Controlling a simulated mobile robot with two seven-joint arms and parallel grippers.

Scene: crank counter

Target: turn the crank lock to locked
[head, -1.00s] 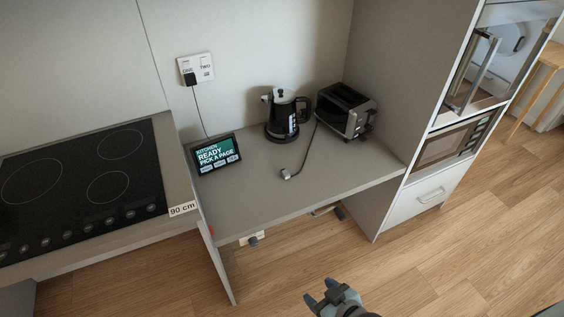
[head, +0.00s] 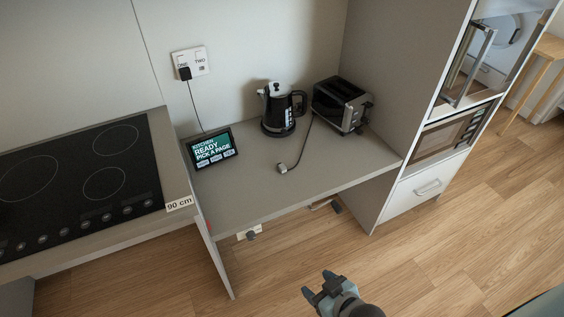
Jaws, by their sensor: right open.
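Under the front edge of the lower counter (head: 290,203) is a small white plate with a dark knob (head: 249,234), which looks like the crank lock. Its setting is too small to read. Further right under the edge, a thin metal crank with a dark grip (head: 337,208) sticks out. My right gripper (head: 316,284) is open and empty over the floor, in front of and below the counter edge, apart from both. My left gripper is not in view.
On the counter stand a tablet (head: 211,149), a kettle (head: 278,112), a toaster (head: 340,103) and a loose plug (head: 282,168). A black hob (head: 80,185) is at left. A tall cabinet (head: 408,90) closes the right side. The wooden floor (head: 420,270) in front is clear.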

